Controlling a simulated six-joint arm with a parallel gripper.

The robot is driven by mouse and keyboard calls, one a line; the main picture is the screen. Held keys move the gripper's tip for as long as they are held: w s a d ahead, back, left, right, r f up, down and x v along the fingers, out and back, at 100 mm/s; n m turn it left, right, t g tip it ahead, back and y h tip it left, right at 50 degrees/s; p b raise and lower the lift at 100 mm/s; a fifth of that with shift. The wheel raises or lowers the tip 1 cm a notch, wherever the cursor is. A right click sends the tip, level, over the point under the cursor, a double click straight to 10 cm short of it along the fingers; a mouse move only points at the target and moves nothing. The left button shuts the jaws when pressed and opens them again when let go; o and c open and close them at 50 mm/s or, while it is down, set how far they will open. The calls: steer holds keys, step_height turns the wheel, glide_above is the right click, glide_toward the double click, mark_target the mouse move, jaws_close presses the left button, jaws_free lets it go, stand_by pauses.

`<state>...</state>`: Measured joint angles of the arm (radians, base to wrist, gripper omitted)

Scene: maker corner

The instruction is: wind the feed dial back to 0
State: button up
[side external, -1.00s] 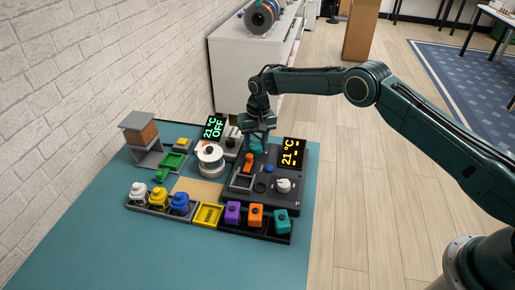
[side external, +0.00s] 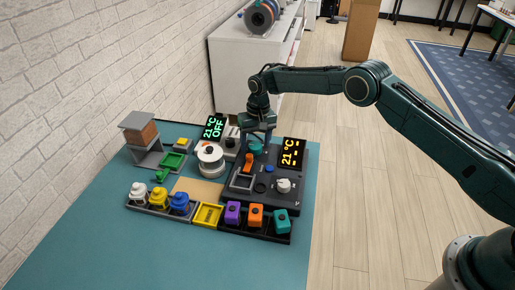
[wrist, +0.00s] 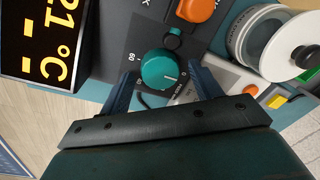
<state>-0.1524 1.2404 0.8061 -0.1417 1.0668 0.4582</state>
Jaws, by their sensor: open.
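The feed dial (wrist: 157,69) is a round teal knob on the dark control panel (side external: 234,199). In the side view the dial (side external: 256,149) is partly hidden under my gripper (side external: 260,136). In the wrist view my gripper (wrist: 162,80) is open, one finger on each side of the dial. Small gaps seem to show between fingers and knob, but I cannot tell whether either touches.
An orange lever (side external: 249,161) stands close to the dial. The display (side external: 291,153) reads 21 °C and a white knob (side external: 284,185) sits in front of it. The mat's front (side external: 120,255) is clear.

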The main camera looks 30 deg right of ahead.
step_height(320, 180, up, 14)
steer(key=d, duration=0.1)
steer(key=shift+f, duration=0.2)
stand_by(0.3)
steer(key=shift+s, duration=0.1)
step_height(320, 180, up, 14)
steer(key=t, duration=0.1)
glide_above(258, 144)
steer(key=s+d, duration=0.3)
steer(key=s, duration=0.4)
steer(key=s+d+r+t, duration=0.25)
steer(key=s+r, duration=0.55)
steer(key=s, duration=0.4)
steer(key=s+d+f, duration=0.1)
steer(key=s+d, duration=0.1)
steer(key=s, duration=0.7)
steer(key=s+d+f+n+t, duration=0.1)
steer(key=s+d+f, duration=0.1)
steer(key=s, duration=0.7)
steer(key=s+d+f+n+t, duration=0.1)
steer(key=s, duration=0.8)
steer(key=shift+d+f+h, duration=0.3)
steer(key=shift+d+h, duration=0.1)
